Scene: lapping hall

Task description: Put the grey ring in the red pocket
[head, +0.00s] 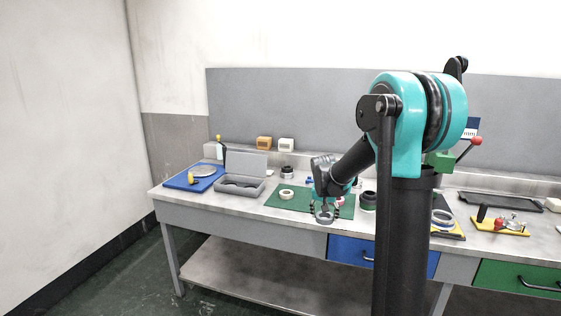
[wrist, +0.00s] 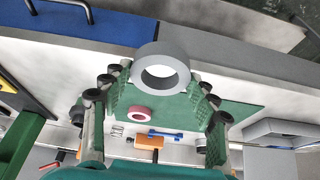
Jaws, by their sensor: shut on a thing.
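My gripper (head: 324,210) is over the front part of the workbench, pointing down. In the wrist view its fingers (wrist: 161,84) are shut on the grey ring (wrist: 160,50), a thick ring with a wide hole. The ring shows between the fingertips, above the bench near its front edge. The open grey case (head: 240,187) stands left of the green mat (head: 300,208). I cannot make out a red pocket in either view; the inside of the case is too small to tell.
A pale ring (head: 286,194) lies on the mat, and a dark red ring (wrist: 139,113) lies there in the wrist view. A blue tray (head: 190,178) is at the far left.

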